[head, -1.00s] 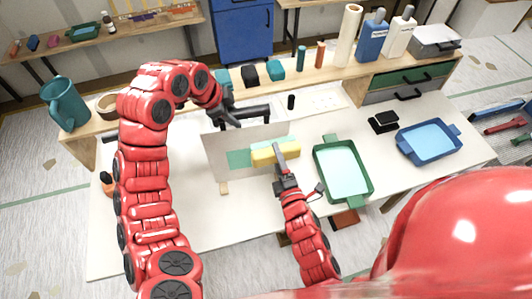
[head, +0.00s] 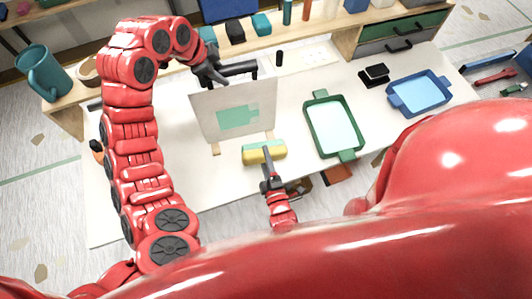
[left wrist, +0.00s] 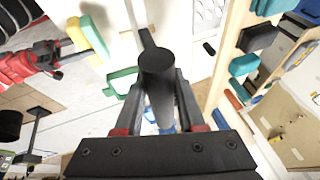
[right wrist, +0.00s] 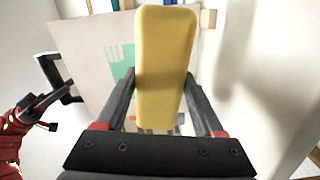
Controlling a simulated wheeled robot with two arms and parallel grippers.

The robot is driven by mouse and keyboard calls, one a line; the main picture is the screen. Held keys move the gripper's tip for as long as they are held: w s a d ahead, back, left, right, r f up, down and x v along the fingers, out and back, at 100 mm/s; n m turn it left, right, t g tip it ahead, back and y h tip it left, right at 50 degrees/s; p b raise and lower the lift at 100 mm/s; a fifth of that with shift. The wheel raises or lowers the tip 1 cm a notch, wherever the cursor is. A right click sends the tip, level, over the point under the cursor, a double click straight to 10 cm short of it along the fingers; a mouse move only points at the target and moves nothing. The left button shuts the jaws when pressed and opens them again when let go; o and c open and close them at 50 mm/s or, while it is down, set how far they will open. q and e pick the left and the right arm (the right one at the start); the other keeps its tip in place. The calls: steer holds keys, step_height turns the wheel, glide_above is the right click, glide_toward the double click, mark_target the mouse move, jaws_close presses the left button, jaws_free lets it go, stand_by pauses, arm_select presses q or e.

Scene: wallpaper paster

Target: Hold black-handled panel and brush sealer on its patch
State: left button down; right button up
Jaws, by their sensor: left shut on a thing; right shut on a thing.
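A pale upright panel (head: 215,102) stands on the white table with a green patch (head: 238,117) on its near face. Its black handle (head: 240,69) is at the top edge, and my left gripper (head: 215,74) is shut on it. The handle also shows in the left wrist view (left wrist: 158,75) between the fingers. My right gripper (head: 268,172) is shut on a yellow brush (head: 265,152) with a green strip along its top, in front of the panel and apart from it. In the right wrist view the brush (right wrist: 164,70) covers part of the panel.
A green tray (head: 345,154) with pale liquid stands right of the panel. A blue tray (head: 447,90) and a small black object (head: 374,75) lie further right. A shelf with bottles runs along the back, and a teal watering can (head: 42,72) is at far left.

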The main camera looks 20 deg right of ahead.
steer(key=shift+w+d, duration=0.15)
steer(key=shift+w, duration=1.5)
steer(key=shift+w+d, duration=0.1)
steer(key=shift+w, duration=1.5)
steer(key=shift+w+d, duration=0.15)
steer(key=shift+w, duration=1.15)
stand_by(0.5)
steer(key=shift+s, duration=0.1)
stand_by(0.5)
steer(key=shift+r, duration=1.8)
steer(key=shift+r, duration=0.1)
steer(key=shift+r, duration=1.8)
steer(key=shift+r, duration=1.9)
